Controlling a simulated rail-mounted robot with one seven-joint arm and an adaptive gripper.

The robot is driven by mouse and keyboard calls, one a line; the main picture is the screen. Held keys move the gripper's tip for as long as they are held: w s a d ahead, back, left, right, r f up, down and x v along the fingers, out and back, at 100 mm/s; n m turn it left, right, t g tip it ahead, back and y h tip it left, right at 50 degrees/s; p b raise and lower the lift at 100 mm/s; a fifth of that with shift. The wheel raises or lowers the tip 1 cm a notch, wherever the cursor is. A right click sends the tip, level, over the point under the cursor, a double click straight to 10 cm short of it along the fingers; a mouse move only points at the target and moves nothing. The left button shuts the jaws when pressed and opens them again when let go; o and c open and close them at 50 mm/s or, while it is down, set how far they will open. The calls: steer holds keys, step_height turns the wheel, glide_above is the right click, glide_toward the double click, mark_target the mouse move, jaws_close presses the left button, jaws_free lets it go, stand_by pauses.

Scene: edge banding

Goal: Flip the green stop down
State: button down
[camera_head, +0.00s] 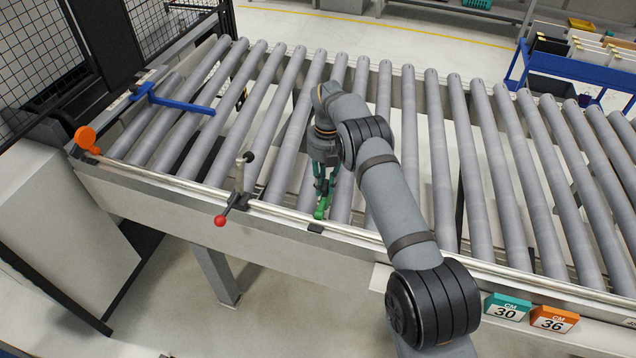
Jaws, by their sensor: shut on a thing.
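The green stop (321,210) is at the near rail of the roller conveyor, right of the red-knobbed lever. My gripper (323,190), with teal fingers, reaches down over the rollers and is shut on the green stop. The fingers hide part of the stop, so I cannot tell its exact tilt. An orange stop (87,140) stands up at the left end of the near rail.
A lever with a red knob (220,220) and a black-knobbed post stand on the near rail (180,188). A blue bar (175,102) lies across the left rollers. Signs marked 30 (507,307) and 36 (553,319) hang at the lower right.

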steer(key=shift+s+f, duration=0.15)
steer(key=shift+f, duration=0.05)
steer(key=c, duration=1.9)
jaws_free()
steer(key=shift+c, duration=0.2)
steer(key=o, duration=0.4)
steer(key=shift+r, duration=0.1)
